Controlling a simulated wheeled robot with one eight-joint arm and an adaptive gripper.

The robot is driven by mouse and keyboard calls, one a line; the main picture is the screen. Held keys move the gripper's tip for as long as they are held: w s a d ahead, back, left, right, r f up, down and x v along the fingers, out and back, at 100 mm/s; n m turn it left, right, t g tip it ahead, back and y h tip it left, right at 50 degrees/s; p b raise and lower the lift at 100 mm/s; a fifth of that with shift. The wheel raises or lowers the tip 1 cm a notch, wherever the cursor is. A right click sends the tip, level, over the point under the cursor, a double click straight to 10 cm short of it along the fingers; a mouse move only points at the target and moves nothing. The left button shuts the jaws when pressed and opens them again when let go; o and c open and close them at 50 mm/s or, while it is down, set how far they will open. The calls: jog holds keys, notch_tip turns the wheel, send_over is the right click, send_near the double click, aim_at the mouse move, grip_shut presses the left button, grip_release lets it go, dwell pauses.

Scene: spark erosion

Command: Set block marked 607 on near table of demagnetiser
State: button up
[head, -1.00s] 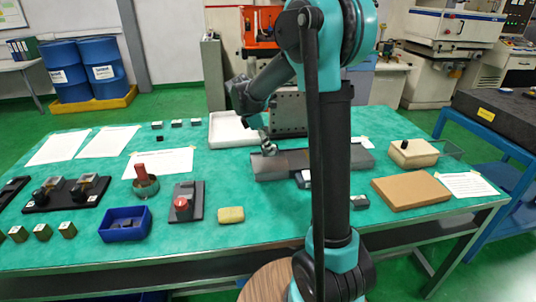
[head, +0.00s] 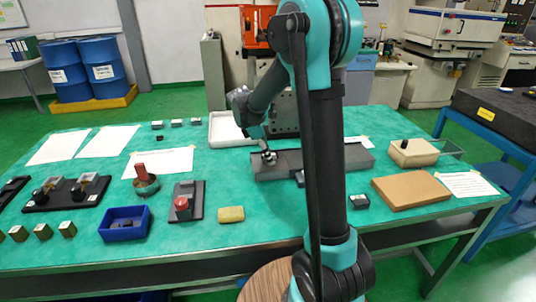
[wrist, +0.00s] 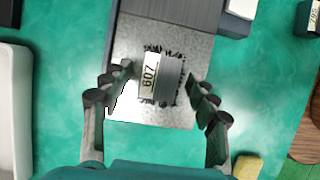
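The block marked 607 (wrist: 158,78) is a small grey block with a pale label. In the wrist view it sits on a bright metal plate (wrist: 125,100), with dark filings around it. This plate is at the end of the long grey demagnetiser (head: 340,158), whose darker body shows at the top of the wrist view (wrist: 190,10). My gripper (wrist: 160,73) is open, with one finger on each side of the block and small gaps showing. In the head view my gripper (head: 268,156) is low over the demagnetiser's left end, and the block is hard to make out there.
A white tray (head: 222,130) lies behind and left of the demagnetiser. Another labelled block (head: 359,201) stands to the right, near a brown board (head: 410,193). A yellow block (head: 231,214) and a red-button box (head: 187,203) lie in front. Green tabletop is clear between them.

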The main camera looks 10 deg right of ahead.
jog(key=v, duration=1.2)
